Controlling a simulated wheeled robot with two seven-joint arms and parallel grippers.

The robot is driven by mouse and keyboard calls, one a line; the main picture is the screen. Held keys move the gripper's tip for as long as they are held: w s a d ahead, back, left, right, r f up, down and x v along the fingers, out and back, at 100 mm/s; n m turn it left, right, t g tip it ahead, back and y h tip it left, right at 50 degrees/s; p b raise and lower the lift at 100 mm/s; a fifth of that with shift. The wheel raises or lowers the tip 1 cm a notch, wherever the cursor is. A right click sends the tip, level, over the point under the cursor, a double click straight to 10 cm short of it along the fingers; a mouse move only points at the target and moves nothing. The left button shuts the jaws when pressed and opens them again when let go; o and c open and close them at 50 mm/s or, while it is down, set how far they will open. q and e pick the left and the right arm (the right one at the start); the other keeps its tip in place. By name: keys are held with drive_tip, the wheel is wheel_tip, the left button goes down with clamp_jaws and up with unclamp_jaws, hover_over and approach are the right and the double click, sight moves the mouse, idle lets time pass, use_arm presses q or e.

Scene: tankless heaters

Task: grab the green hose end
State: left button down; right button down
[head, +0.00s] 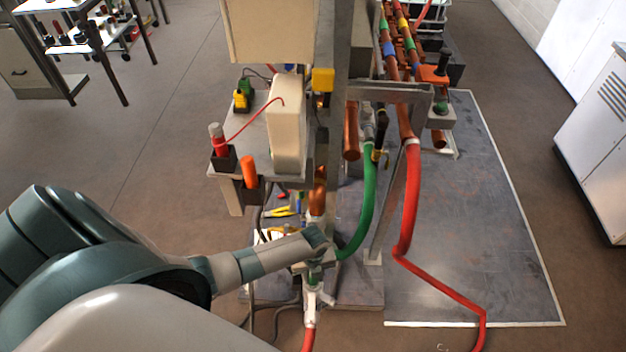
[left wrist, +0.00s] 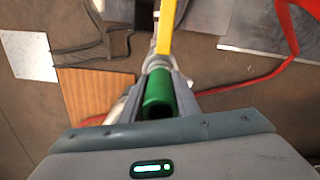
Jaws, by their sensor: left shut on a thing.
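The green hose (head: 366,205) hangs from the pipework on the frame and curves down and left to my left gripper. My left gripper (head: 322,258) is shut on the green hose's lower end. In the left wrist view the green hose end (left wrist: 158,92) sits between the two fingers of the gripper (left wrist: 160,85), its round open mouth facing the camera. The fingers hide part of the hose end in the head view. My right gripper is in neither view.
A red hose (head: 411,200) hangs to the right and runs along the floor mat (head: 460,240). A grey shelf (head: 262,135) with tools stands left of the metal frame. A white cabinet (head: 595,140) is at the right.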

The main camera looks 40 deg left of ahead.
use_arm(q)
drive_tip(key=shift+r, duration=0.15)
drive_tip(key=shift+r, duration=0.8)
wheel_tip(320, 180, up, 2)
drive_tip(key=shift+b, duration=0.45)
drive_tip(key=s+d+r+b, duration=0.2)
drive_tip(key=s+d+r, duration=0.5)
drive_tip(key=s, duration=0.1)
drive_tip(key=shift+s+d, duration=0.35)
drive_tip(key=shift+s, duration=0.05)
drive_tip(key=shift+r, duration=0.15)
